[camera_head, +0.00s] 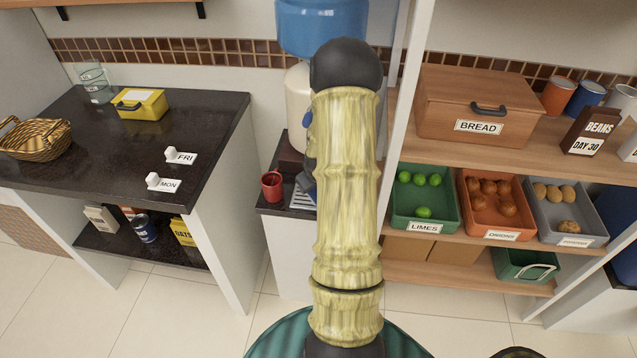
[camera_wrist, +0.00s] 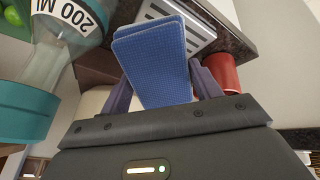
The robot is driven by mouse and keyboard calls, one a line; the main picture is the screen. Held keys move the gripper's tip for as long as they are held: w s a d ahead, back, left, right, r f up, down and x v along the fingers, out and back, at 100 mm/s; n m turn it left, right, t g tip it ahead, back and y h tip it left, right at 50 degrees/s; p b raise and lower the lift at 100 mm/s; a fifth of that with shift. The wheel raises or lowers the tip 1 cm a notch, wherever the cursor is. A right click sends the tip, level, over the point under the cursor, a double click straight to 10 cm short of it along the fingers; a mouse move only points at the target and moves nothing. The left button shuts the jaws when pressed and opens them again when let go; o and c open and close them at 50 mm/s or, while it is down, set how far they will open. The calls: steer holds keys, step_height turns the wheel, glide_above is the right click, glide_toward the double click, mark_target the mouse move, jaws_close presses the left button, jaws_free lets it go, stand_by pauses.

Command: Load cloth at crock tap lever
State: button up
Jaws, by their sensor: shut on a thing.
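My gripper (camera_wrist: 162,88) is shut on a folded blue cloth (camera_wrist: 155,60), which sticks out beyond the fingers in the wrist view. In the head view, my arm hides the gripper and most of the cloth. The cream crock (camera_head: 297,95) stands under a blue water bottle (camera_head: 322,22), partly behind my arm. A small blue part (camera_head: 307,118) shows at the arm's left edge; I cannot tell whether it is the tap lever. The slotted drip tray (camera_head: 302,200) lies below, and also shows behind the cloth in the wrist view (camera_wrist: 185,25). Contact between cloth and lever cannot be seen.
A red cup (camera_head: 272,185) stands left of the drip tray, and right of the cloth in the wrist view (camera_wrist: 222,72). A clear vessel marked 200 ML (camera_wrist: 65,35) is close at the wrist view's left. Shelves with a lime bin (camera_head: 425,228) stand right of my arm.

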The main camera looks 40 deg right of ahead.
steer(key=s+a, duration=0.2)
steer(key=a, duration=0.4)
steer(key=shift+a+b, duration=0.2)
steer(key=shift+b, duration=0.25)
steer(key=shift+s, duration=0.1)
stand_by(0.8)
stand_by(0.6)
steer(key=s+a+r+p, duration=0.1)
steer(key=a+r+p, duration=0.1)
steer(key=a+r, duration=0.2)
steer(key=shift+s+a, duration=0.35)
steer(key=shift+w, duration=0.1)
stand_by(0.8)
steer(key=w+a+f+p, duration=0.2)
steer(key=a+f, duration=0.2)
steer(key=a, duration=0.6)
steer(key=w+a+f+p, duration=0.2)
steer(key=a+f, duration=0.3)
steer(key=a, duration=0.4)
steer(key=shift+w+a+p, duration=0.35)
steer(key=shift+w+p, duration=0.05)
steer(key=shift+p, duration=0.25)
